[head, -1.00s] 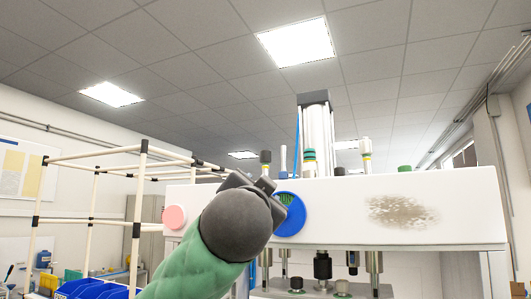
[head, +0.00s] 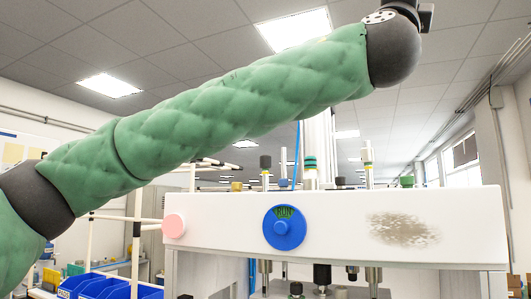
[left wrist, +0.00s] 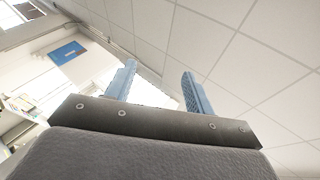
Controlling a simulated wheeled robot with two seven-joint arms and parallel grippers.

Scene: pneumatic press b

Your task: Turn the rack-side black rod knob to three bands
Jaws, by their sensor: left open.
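The rack-side black rod knob (head: 265,161) stands upright on a thin rod above the white press housing (head: 340,215), towards its left end. A yellow band shows just below the black cap; finer bands are too small to count. My left arm stretches across the upper head view above the knob, its wrist at the top right edge and clear of the knob. In the left wrist view my left gripper (left wrist: 157,88) is open, its two blue fingers apart with nothing between them, against ceiling and wall. My right gripper is not in view.
The housing front carries a blue dial (head: 284,228) and a pink button (head: 174,226). Other rods, a central column and a green knob (head: 406,181) rise from the top. A pipe rack with blue bins (head: 100,287) stands left.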

